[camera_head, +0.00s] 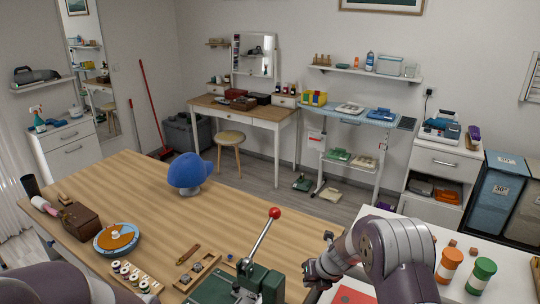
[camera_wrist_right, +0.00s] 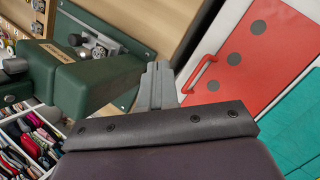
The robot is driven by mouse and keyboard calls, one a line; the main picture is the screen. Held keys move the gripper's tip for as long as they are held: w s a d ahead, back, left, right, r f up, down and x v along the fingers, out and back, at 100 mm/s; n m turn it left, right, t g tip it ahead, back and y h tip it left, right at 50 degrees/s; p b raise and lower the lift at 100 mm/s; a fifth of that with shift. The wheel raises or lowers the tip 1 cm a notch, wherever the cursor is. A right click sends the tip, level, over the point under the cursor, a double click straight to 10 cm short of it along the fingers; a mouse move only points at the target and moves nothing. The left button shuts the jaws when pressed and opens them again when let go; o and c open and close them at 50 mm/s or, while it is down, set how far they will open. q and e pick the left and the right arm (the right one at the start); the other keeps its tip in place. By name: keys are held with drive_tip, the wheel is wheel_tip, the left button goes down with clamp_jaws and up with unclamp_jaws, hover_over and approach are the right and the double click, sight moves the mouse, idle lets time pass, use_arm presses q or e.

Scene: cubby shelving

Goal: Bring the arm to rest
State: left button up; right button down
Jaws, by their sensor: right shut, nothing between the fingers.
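My right arm (camera_head: 385,255) comes in at the lower right of the head view, bent, with its wrist end (camera_head: 318,268) beside the green press. Its fingers are hard to make out there. In the right wrist view my right gripper (camera_wrist_right: 158,82) is shut, with its two grey fingers together and nothing between them. The fingertips point toward the gap between the green press and a red panel. Part of my left arm shows at the lower left of the head view; its gripper is out of view.
A green press (camera_head: 248,283) with a red-knobbed lever stands close to my right wrist; it also shows in the wrist view (camera_wrist_right: 85,75). A red panel (camera_wrist_right: 255,55) lies opposite. Orange (camera_head: 449,264) and green (camera_head: 481,275) jars stand right of my arm.

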drive_tip(key=s+d+r+m+h, duration=0.2)
drive_tip(key=s+d+m, duration=0.2)
drive_tip(key=m, duration=0.7)
drive_tip(key=s+d+r+m+h, duration=0.2)
drive_tip(key=s+d+m, duration=0.25)
drive_tip(key=m, duration=0.65)
drive_tip(key=s+a+r+m+g+b, duration=0.1)
drive_tip(key=s+r+m, duration=0.1)
drive_tip(key=s+m, duration=0.5)
drive_tip(key=s+a+r+m+g+b, duration=0.1)
drive_tip(key=s+r+m, duration=0.1)
drive_tip(key=s+m, duration=0.5)
drive_tip(key=s, duration=0.6)
drive_tip(key=shift+s+a+m+g+y, duration=0.2)
drive_tip(key=shift+s+m+g+y, duration=0.1)
drive_tip(key=shift+s+m+g, duration=0.1)
drive_tip(key=shift+w+f, duration=0.1)
drive_tip(key=shift+w, duration=0.05)
